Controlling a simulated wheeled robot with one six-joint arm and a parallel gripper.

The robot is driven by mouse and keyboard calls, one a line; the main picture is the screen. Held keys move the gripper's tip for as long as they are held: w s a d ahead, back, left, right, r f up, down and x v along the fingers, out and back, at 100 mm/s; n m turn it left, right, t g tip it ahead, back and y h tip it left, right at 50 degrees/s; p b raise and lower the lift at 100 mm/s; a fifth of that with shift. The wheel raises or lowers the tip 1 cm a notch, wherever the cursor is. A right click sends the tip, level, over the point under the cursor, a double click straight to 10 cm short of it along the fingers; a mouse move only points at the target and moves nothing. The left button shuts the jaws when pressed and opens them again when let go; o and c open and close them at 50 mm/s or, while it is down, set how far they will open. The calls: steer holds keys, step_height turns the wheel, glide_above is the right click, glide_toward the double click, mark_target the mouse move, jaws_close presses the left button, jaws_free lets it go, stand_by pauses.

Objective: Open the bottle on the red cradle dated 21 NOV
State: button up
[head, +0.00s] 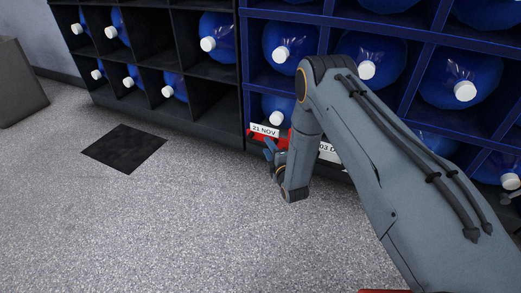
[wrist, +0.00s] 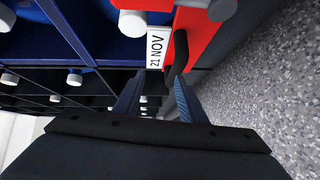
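The red cradle (head: 256,138) with the white "21 NOV" label (head: 264,130) is low in the blue rack, partly hidden by my arm. A blue bottle (head: 270,103) with a white cap (head: 276,118) lies on it, cap facing out. In the wrist view the red cradle (wrist: 203,35), its label (wrist: 157,46) and a white cap (wrist: 132,23) are near the top. My gripper (head: 270,150) is just in front of the cradle, low down. In the wrist view my gripper (wrist: 158,85) has its fingers apart. A dark curved bar (wrist: 179,52) by the cradle shows near the right finger.
A neighbouring cradle label starting "03 D" (head: 329,152) is partly hidden by my arm. More capped blue bottles fill the blue rack. A black rack (head: 150,52) stands left. A dark mat (head: 124,149) and a grey block (head: 18,85) are on the otherwise clear floor.

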mark_target(261, 146)
steer(key=shift+n+t+y, duration=0.4)
steer(key=shift+n+t, duration=0.1)
steer(key=shift+n, duration=0.1)
steer(key=w+a+f+b, duration=0.1)
steer(key=w, duration=0.1)
steer(key=w+a+f+b, duration=0.1)
steer(key=b, duration=0.1)
steer(key=w+a+f+b, duration=0.1)
steer(key=w+f+b, duration=0.1)
steer(key=shift+w+a, duration=0.2)
steer(key=shift+w, duration=0.15)
steer(key=shift+b+x, duration=0.4)
steer(key=shift+x, duration=0.45)
steer(key=shift+a, duration=0.1)
jaws_close()
